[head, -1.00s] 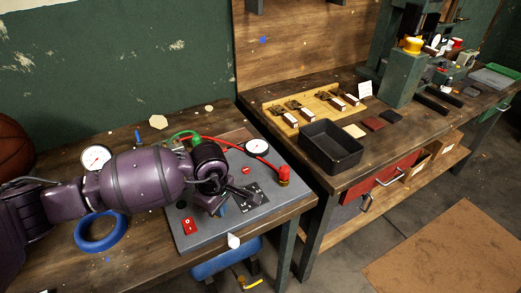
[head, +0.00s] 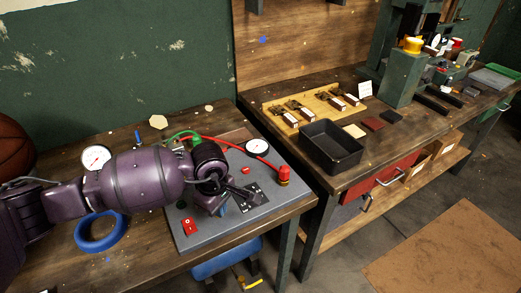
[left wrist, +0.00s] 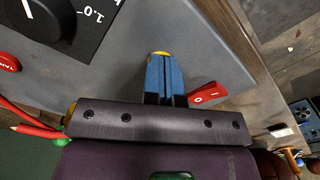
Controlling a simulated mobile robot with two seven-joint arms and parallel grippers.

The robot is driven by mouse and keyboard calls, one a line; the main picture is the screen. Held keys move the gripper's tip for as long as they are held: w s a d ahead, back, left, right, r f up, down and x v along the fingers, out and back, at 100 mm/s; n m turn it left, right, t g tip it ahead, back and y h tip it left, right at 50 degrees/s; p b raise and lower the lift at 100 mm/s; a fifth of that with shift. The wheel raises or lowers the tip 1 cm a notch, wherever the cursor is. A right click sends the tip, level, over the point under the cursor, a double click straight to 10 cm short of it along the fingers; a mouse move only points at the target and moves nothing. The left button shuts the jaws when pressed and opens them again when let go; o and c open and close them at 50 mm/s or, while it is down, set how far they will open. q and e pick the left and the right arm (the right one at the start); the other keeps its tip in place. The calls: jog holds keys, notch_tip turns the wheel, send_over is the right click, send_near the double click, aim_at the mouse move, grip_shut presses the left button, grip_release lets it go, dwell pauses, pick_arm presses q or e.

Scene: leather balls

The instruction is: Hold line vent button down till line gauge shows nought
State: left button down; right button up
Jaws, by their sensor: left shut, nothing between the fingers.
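My left gripper (head: 222,209) is shut and empty, low over the grey panel (head: 206,238). In the left wrist view its blue fingertips (left wrist: 163,78) are together, with a yellow spot (left wrist: 160,53) just at their tips. I cannot tell whether they touch it. A red button (head: 245,170) sits on the panel; in the left wrist view a red lettered part (left wrist: 8,62) shows at the left edge, its lettering hard to read. A white dial gauge (head: 257,147) stands at the panel's back; its reading is too small to tell. My right gripper is not in view.
A red rocker switch (head: 190,227) and a black dial plate (head: 255,194) are near the fingers. A red hose (head: 222,142) and red fitting (head: 283,176) lie behind. Another gauge (head: 96,157) and a blue ring (head: 100,232) are left. A black tray (head: 331,150) is right.

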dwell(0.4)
pick_arm(q)
jog(key=shift+r+p, duration=1.4)
jog(key=shift+r, duration=1.65)
jog(key=shift+f, duration=0.1)
